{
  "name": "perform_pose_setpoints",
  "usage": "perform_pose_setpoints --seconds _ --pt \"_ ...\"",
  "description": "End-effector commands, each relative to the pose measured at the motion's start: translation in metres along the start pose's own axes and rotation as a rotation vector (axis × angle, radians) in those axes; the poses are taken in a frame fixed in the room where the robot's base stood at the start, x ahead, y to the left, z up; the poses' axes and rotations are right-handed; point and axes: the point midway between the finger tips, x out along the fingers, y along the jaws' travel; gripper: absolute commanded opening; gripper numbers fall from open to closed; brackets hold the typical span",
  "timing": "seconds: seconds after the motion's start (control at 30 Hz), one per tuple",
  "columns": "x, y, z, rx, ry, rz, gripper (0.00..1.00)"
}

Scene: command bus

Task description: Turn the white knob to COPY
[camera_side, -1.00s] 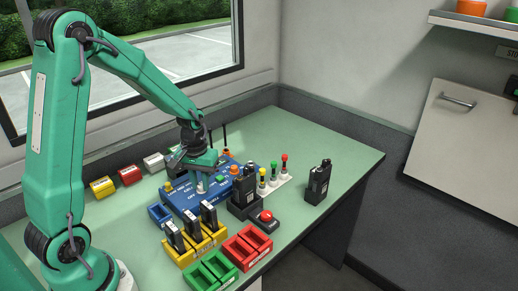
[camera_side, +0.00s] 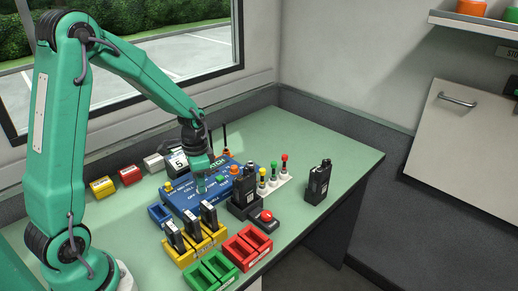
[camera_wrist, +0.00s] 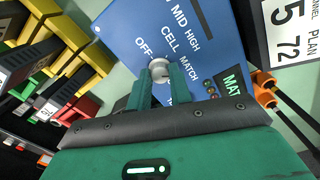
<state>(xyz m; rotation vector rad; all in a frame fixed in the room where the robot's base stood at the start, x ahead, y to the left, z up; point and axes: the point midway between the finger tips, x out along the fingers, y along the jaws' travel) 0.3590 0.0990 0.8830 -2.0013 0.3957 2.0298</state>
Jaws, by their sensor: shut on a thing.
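The white knob (camera_wrist: 158,66) sits on the face of the blue panel box (camera_wrist: 120,22), beside the printed words OFF, CELL and MATCH. My gripper (camera_wrist: 160,82) is shut on the knob, one green finger on each side of it. In the side view my gripper (camera_side: 200,183) points down onto the blue box (camera_side: 183,200) in the middle of the bench, and its fingers mostly hide the knob. I cannot tell which mark the knob points to. I cannot read the word COPY in either view.
A card with a 5 (camera_side: 178,162) stands behind the box. Yellow holders (camera_side: 200,247) with black radios, red trays (camera_side: 247,246) and green trays (camera_side: 211,271) stand in front. A black radio (camera_side: 318,182) stands to the right. The bench's far right is clear.

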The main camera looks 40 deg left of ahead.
Motion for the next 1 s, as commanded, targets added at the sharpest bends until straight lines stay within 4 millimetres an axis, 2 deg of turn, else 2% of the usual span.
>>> perform_pose_setpoints --seconds 1.0 --pt "0.0003 -0.002 -0.0007 0.912 -0.003 0.007 0.0"
